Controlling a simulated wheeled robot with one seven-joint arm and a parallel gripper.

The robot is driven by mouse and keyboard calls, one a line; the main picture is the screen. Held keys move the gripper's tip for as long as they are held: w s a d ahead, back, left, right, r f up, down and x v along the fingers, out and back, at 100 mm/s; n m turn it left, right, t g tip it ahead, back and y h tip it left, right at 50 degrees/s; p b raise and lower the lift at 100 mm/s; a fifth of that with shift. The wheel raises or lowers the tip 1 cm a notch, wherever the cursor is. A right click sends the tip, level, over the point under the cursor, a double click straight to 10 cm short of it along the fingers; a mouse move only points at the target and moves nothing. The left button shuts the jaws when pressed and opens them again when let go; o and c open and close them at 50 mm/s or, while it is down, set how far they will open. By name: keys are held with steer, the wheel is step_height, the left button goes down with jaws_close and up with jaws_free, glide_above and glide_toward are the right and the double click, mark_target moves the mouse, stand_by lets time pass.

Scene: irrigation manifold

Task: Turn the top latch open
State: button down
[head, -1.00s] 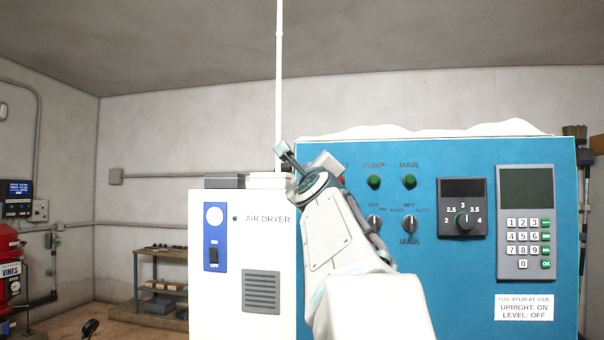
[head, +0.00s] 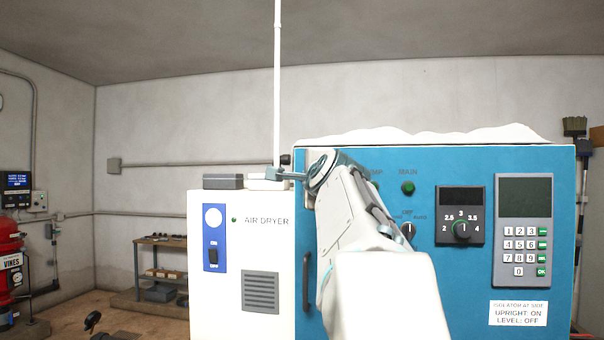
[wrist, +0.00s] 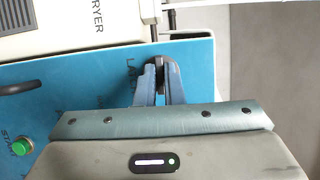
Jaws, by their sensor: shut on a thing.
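The latch is a small dark piece (wrist: 160,64) at the edge of the blue panel (wrist: 95,80) in the wrist view, beside a partly hidden label that seems to start "LA". My gripper (wrist: 159,76) is shut on the latch, one finger on each side of it. In the head view my gripper (head: 283,174) is at the panel's upper left corner, above the white air dryer's top. A small dark knob-like piece (head: 285,159) shows just above the fingers there. My wrist and forearm hide much of the panel's left part.
The white air dryer (head: 262,248) stands close left of the panel, with a grey box (head: 223,181) on top. A thin white pipe (head: 277,80) rises just behind my gripper. A dark handle (head: 306,280) sits on the panel's left side. A green button (wrist: 21,147) shows in the wrist view.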

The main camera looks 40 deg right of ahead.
stand_by(0.6)
steer(key=c, duration=1.5)
jaws_free()
steer(key=shift+c, duration=0.2)
steer(key=shift+s, duration=0.1)
steer(key=b+v, duration=0.3)
steer(key=v, duration=1)
steer(key=shift+s, duration=0.3)
steer(key=shift+a, duration=0.2)
